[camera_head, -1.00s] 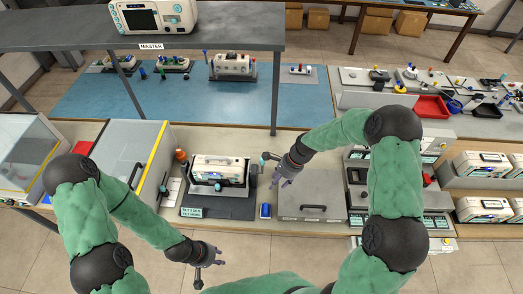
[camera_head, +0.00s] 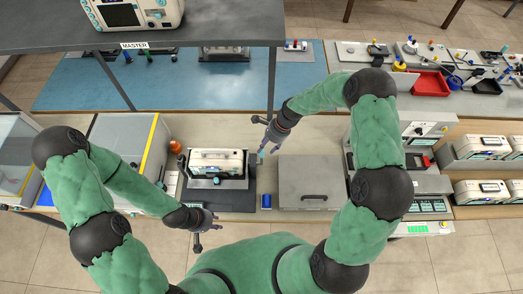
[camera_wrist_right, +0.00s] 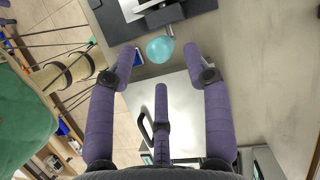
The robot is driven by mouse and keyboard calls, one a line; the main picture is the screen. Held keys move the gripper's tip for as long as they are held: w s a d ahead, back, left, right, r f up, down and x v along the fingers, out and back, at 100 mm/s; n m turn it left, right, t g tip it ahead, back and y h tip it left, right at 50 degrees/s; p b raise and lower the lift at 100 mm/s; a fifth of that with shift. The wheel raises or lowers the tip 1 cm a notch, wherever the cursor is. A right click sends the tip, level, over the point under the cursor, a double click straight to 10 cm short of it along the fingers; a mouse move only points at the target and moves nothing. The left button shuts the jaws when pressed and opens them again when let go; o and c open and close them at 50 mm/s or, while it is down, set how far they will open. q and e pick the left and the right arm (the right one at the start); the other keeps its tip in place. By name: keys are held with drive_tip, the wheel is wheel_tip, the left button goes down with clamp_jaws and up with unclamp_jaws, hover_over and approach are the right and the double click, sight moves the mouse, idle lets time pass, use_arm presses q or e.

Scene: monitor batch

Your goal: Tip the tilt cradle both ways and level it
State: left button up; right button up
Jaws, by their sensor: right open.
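The tilt cradle (camera_head: 218,182) is a dark frame on a dark base plate (camera_head: 228,201), with a white monitor (camera_head: 217,161) lying in it. I cannot tell its exact tilt. A teal ball knob (camera_wrist_right: 159,49) is beside it in the right wrist view, and my right gripper's (camera_wrist_right: 162,60) spread fingers are on either side of the knob's near edge, not closed on it. In the head view my right gripper (camera_head: 262,137) is just right of the cradle. My left gripper (camera_head: 210,229) hangs in front of the bench edge, fingers apart and empty.
A grey box with a black handle (camera_head: 308,172) stands right of the cradle. A small blue object (camera_head: 266,201) lies between them. An orange-capped bottle (camera_head: 175,147) stands left. An overhead shelf (camera_head: 220,24) marked MASTER spans the back left.

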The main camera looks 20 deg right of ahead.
sight(262, 152)
drive_tip(key=shift+x, duration=2.6)
drive_tip(key=shift+c, duration=0.2)
